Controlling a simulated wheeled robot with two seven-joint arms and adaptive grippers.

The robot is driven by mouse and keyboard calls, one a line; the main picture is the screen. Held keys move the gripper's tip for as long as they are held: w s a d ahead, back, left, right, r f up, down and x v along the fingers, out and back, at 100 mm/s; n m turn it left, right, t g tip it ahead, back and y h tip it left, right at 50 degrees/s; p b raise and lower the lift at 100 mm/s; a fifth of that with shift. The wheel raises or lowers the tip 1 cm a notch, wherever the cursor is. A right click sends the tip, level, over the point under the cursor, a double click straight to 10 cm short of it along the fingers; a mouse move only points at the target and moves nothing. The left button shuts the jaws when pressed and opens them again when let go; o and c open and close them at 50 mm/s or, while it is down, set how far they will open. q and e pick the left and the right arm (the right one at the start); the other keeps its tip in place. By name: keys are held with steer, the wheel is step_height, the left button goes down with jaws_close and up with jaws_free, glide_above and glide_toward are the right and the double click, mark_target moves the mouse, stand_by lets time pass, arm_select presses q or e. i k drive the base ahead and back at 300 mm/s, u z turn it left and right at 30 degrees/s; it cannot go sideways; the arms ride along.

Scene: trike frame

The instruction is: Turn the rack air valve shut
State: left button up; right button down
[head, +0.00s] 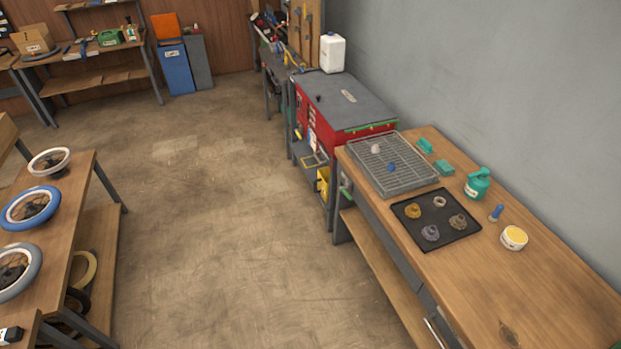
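I cannot make out a rack air valve for certain in the head view. Neither of my grippers is in view, and no part of my arms shows.
The right workbench (545,268) holds a wire rack tray (418,178), a black mat (469,237) with several gears, a green bottle (478,184) and a yellow-topped tub (514,238). A red cabinet (325,134) stands beyond. A wheel table (82,192) is left. The middle floor (220,230) is clear.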

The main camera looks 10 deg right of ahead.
mark_target(342, 189)
steer(key=u, duration=0.25)
steer(key=i, duration=1.85)
steer(key=z, duration=0.65)
